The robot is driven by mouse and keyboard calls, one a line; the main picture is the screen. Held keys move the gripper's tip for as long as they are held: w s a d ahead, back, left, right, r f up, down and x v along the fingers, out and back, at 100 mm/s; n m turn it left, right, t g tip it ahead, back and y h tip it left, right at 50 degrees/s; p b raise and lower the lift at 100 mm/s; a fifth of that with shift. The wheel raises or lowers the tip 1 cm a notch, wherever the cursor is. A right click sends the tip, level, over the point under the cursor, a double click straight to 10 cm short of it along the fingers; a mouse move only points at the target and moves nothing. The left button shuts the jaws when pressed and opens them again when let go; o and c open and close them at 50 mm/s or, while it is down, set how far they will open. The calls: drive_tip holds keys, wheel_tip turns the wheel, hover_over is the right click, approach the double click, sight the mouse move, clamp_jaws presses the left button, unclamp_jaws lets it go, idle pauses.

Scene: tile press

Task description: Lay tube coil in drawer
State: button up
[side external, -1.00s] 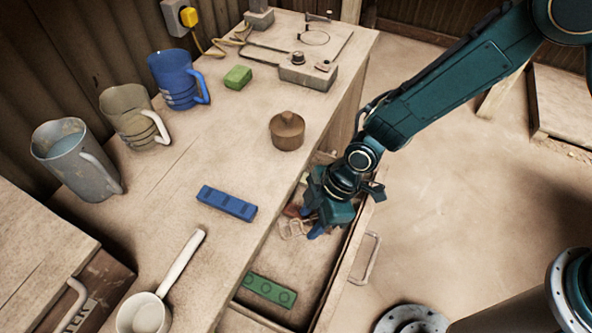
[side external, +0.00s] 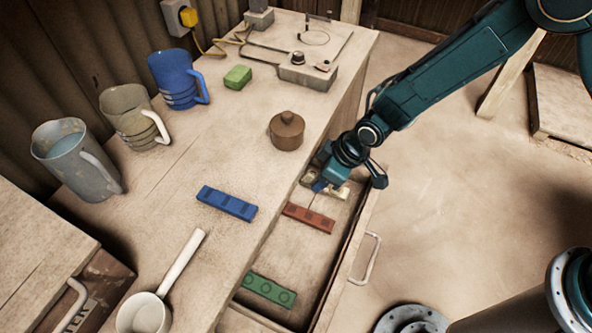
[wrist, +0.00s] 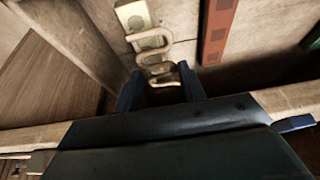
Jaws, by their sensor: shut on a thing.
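The tube coil (wrist: 158,56) is a pale, cream-coloured set of loops. In the wrist view it lies between the fingertips of my gripper (wrist: 160,86), which is shut on it. In the side view my gripper (side external: 320,186) is low at the far end of the open drawer (side external: 345,262), and it mostly hides the coil. A cream block with round marks (wrist: 136,17) lies right by the coil, partly overlapped by it in the wrist view. I cannot tell whether the coil touches the drawer floor.
A red bar (side external: 308,218) and a green bar (side external: 270,290) lie in the drawer, with bare floor between them. On the bench are a blue bar (side external: 226,203), a brown lidded pot (side external: 287,131), a ladle (side external: 148,312) and several jugs.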

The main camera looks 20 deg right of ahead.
hover_over(284, 253)
drive_tip(key=s+d, duration=0.1)
drive_tip(key=shift+f, duration=1.75)
drive_tip(key=o, duration=0.6)
drive_tip(key=shift+f, duration=0.1)
drive_tip(key=o, duration=0.4)
drive_tip(key=shift+c, duration=0.2)
drive_tip(key=v, duration=1.2)
